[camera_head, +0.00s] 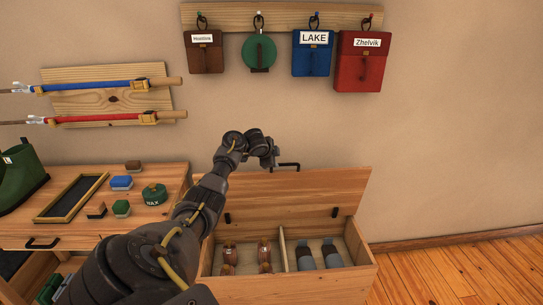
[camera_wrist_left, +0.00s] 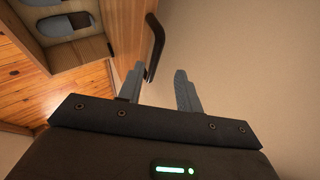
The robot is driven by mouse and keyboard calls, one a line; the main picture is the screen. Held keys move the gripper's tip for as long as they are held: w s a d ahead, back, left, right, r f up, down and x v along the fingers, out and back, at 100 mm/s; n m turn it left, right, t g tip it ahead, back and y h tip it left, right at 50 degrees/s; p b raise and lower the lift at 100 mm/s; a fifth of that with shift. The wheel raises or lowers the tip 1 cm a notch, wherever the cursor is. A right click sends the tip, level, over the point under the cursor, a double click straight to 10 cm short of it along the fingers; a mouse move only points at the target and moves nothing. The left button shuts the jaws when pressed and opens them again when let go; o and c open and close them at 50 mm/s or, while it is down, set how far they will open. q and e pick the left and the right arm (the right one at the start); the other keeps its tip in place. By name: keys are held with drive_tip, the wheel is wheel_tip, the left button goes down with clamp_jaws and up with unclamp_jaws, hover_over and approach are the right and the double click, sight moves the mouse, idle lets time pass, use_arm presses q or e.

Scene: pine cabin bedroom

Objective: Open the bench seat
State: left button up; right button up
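The bench (camera_head: 300,291) stands against the wall with its wooden seat lid (camera_head: 318,197) tilted up, nearly upright. Its inside shows a divider with brown shoes (camera_head: 264,255) on the left and grey-blue ones (camera_head: 331,254) on the right. The black handle (camera_head: 287,165) is on the lid's top edge; it also shows in the left wrist view (camera_wrist_left: 154,46). My left gripper (camera_wrist_left: 159,83) is open and empty, with its fingers apart close to the handle. I cannot tell whether one finger touches it. My right gripper is not in view.
Bags, including a red one (camera_head: 361,62), hang on wall pegs. Floor at right is clear.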

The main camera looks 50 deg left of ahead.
use_arm(q)
drive_tip(key=shift+v, duration=1.15)
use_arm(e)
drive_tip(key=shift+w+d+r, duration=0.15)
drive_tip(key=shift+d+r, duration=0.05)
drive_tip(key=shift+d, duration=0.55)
use_arm(q)
drive_tip(key=shift+a+r, duration=0.1)
drive_tip(key=shift+a, duration=0.05)
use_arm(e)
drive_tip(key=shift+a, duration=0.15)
